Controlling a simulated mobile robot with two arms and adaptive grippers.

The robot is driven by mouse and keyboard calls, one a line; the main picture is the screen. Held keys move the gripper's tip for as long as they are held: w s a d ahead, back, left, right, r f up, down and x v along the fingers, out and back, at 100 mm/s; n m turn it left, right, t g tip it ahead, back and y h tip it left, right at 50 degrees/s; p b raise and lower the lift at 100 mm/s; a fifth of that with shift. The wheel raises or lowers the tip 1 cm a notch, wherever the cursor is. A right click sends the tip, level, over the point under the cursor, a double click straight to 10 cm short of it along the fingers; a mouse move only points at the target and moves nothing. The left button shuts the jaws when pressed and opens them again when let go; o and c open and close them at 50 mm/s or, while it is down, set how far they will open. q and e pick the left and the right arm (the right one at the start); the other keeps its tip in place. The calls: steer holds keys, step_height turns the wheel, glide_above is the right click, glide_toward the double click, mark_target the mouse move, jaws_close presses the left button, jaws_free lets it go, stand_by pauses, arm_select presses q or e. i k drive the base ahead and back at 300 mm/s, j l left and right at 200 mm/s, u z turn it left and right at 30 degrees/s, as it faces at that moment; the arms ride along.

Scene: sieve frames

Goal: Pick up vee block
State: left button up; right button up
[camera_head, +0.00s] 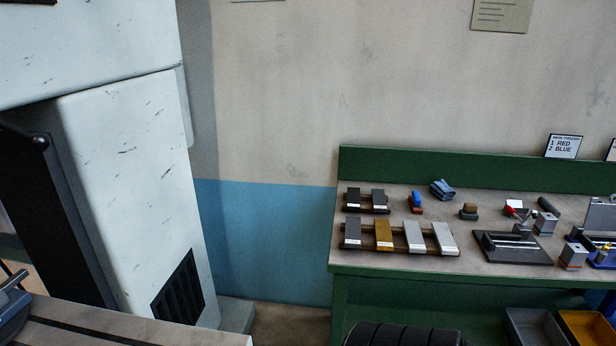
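No thing is plainly recognisable as the vee block at this size. Two small grey blocks on the right of the green bench (480,281) could be it: one grey block (544,224) near the back, and a grey block with an orange band (573,257) nearer the front edge. A notch cannot be made out on either. Neither of my grippers is in view.
Bins (535,325) stand below. A white machine (125,180) fills the left.

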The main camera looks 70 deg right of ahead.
mark_target(517, 205)
steer(key=z, duration=3.4)
steer(key=i+l+u, duration=0.1)
steer(key=i+l, duration=0.25)
steer(key=l, duration=0.2)
